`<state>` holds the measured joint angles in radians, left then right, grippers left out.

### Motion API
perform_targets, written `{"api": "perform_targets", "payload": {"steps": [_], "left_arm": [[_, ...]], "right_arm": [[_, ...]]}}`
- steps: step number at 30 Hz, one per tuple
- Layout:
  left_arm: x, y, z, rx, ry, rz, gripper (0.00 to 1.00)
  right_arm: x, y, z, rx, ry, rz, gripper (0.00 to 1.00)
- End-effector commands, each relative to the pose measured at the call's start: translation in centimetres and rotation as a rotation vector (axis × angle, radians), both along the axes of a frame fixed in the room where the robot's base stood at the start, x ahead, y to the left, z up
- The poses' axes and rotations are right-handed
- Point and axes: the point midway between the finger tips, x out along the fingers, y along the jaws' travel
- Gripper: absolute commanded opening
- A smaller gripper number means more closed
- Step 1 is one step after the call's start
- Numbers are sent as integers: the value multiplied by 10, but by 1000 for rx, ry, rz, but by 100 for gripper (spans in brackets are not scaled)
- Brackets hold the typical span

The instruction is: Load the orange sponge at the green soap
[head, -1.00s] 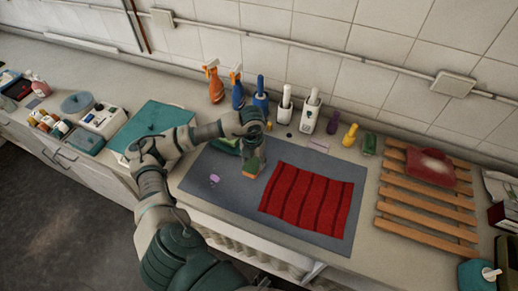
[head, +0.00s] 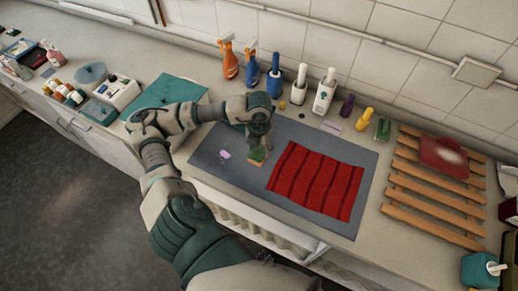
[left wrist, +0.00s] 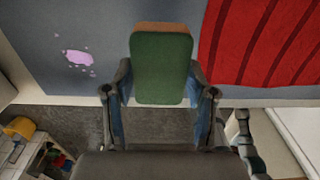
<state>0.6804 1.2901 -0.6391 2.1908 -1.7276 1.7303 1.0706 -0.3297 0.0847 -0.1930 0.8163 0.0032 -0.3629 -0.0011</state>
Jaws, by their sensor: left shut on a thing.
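My left gripper (head: 258,135) is shut on a sponge (head: 257,156) with a green face and an orange layer, over the grey mat. In the left wrist view the sponge (left wrist: 160,68) sits between the two fingers (left wrist: 161,100), green face to the camera, with an orange strip at its far edge. A small lilac patch (head: 224,154) lies on the mat left of the sponge; it also shows in the left wrist view (left wrist: 78,57). I cannot make out a green soap for certain; a small green object (head: 383,129) stands at the back right. My right gripper is not in view.
The grey mat (head: 225,172) carries a striped red cloth (head: 316,181) right of the sponge. Spray bottles (head: 228,60) and holders (head: 325,92) line the wall. A wooden rack (head: 430,200) with a red item (head: 443,156) is at right. A teal board (head: 180,91) lies left.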

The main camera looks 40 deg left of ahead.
Motion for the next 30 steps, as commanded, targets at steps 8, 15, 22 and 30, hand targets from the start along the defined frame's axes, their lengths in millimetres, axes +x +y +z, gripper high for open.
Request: {"api": "perform_targets", "payload": {"steps": [8,15,22,30], "left_arm": [[57,64,38,-16,-21,284,28],[90,146,55,-12,-13,590,28],[95,188,55,-1,0,744,28],[95,194,41,2,3,767,28]], "right_arm": [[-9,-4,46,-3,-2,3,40],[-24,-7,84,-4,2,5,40],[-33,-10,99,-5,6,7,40],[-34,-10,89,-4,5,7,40]]}}
